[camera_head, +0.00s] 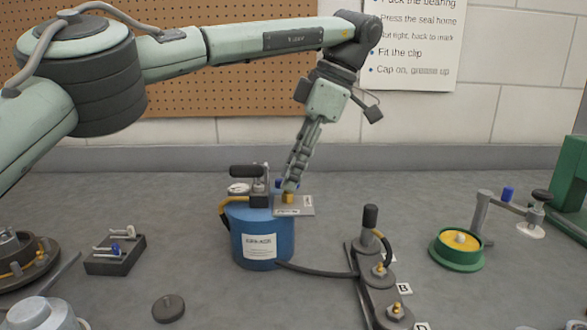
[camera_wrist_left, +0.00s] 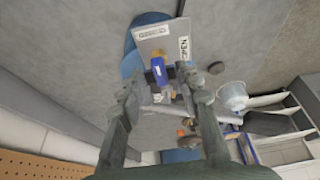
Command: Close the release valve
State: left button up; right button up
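The release valve has a blue lever (camera_wrist_left: 158,71) on a brass body (camera_head: 289,198), set at a grey label plate (camera_head: 307,207) on top of a blue canister (camera_head: 262,240). In the left wrist view, the plate carries a label reading OPEN beside the lever. My left gripper (camera_head: 290,184) points down over the valve. In the left wrist view its two fingers (camera_wrist_left: 160,88) stand apart, one on each side of the lever, with gaps showing. In the head view the gripper partly hides the lever. My right gripper is not in view.
A black-handled pump (camera_head: 248,172) and a gauge (camera_head: 238,188) sit beside the valve on the canister. A hose runs right to a manifold block (camera_head: 375,275). A green-rimmed dish (camera_head: 457,249) stands at right. A dark block (camera_head: 115,255) and puck (camera_head: 168,308) lie left.

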pick_arm(q)
jog(key=v, duration=0.7)
jog(key=shift+r, duration=0.2)
jog(key=shift+d, duration=0.15)
